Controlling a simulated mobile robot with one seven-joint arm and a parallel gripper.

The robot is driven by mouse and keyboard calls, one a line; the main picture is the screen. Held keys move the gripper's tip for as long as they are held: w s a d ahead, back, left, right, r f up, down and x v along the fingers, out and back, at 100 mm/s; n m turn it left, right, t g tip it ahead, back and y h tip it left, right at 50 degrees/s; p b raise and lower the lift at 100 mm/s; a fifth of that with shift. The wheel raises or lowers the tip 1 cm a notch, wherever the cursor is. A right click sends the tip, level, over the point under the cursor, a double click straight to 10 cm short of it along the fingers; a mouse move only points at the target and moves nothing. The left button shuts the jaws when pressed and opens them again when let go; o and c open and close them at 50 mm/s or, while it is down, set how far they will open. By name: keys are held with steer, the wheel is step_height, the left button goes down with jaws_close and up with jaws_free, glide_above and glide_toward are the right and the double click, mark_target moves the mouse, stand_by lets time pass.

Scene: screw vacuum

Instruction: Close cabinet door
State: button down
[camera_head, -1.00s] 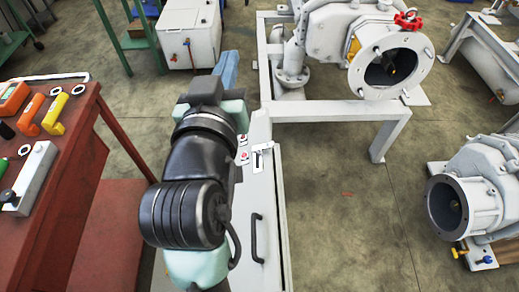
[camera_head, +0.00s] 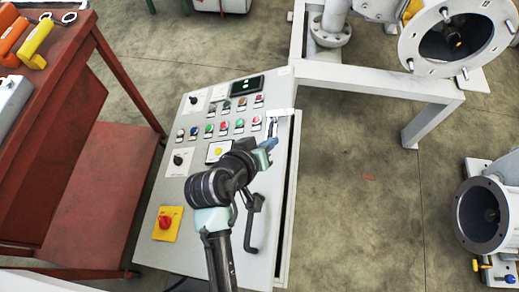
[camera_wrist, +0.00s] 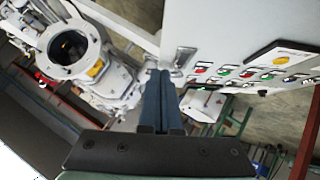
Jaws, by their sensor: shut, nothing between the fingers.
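The cabinet door (camera_head: 185,235) is a light grey panel with buttons, knobs, a small display and a black bar handle (camera_head: 252,222). A dark gap runs down its right edge beside the cabinet's side frame (camera_head: 292,200), so it looks slightly ajar. My gripper (camera_head: 271,144) is at the door's upper right, by a small latch (camera_head: 271,128); I cannot tell whether they touch. In the wrist view the blue fingers (camera_wrist: 160,73) are together and empty, close to the door panel (camera_wrist: 225,40). My arm hides part of the door's lower middle.
A red workbench (camera_head: 85,190) with tools stands close on the left. A grey pump on a white frame (camera_head: 390,82) stands behind and right of the cabinet. Another grey machine (camera_head: 485,215) is at the far right. The concrete floor (camera_head: 365,220) right of the cabinet is clear.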

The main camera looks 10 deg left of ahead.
mark_target(285, 144)
steer(key=f, duration=0.1)
steer(key=d+f, duration=0.1)
steer(key=w+d+f, duration=0.1)
steer(key=shift+f+b, duration=0.3)
steer(key=shift+b, duration=0.1)
steer(key=shift+d+f, duration=0.2)
steer(key=shift+f, duration=0.15)
steer(key=shift+f, duration=0.1)
